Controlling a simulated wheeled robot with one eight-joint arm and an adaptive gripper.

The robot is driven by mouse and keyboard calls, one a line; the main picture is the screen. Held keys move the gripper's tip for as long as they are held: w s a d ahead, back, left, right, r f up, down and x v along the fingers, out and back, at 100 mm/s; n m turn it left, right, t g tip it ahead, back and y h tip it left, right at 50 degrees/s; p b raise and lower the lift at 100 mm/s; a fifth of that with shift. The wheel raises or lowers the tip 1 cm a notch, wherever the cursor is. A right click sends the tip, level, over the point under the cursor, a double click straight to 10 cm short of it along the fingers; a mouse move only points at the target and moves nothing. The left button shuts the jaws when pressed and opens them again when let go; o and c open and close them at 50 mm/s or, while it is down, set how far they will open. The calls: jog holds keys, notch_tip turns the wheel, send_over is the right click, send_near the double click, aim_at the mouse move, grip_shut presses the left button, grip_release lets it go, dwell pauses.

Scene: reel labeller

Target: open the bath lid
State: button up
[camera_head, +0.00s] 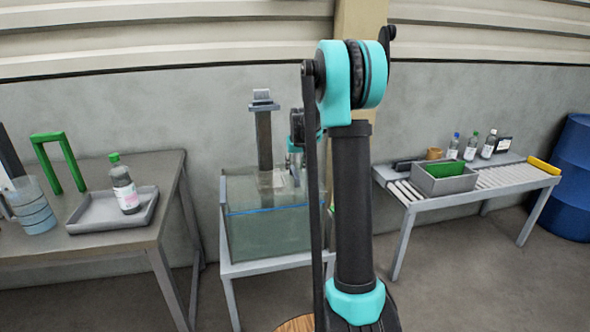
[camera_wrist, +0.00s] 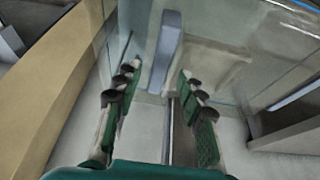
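The bath is a clear glass tank (camera_head: 268,232) with a blue line along its side, on a grey stand in the head view. A glassy top surface (camera_head: 245,183), perhaps the lid, spans it; I cannot tell its edges. My gripper (camera_wrist: 157,82) is open and empty in the wrist view, its two green-and-dark fingers spread. A grey upright bar (camera_wrist: 166,48), perhaps a lid handle, stands just beyond and between the fingertips; contact is not clear. In the head view my gripper is over the bath's right part, partly hidden by my arm.
A dark post with a grey head (camera_head: 263,130) rises at the bath's back. A left table holds a tray (camera_head: 88,222), a bottle (camera_head: 124,186) and a green frame (camera_head: 75,160). A roller table (camera_head: 510,176) and blue barrel (camera_head: 570,180) stand right.

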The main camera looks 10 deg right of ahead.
jog(key=shift+x, duration=0.8)
jog(key=shift+c, duration=0.3)
grip_shut()
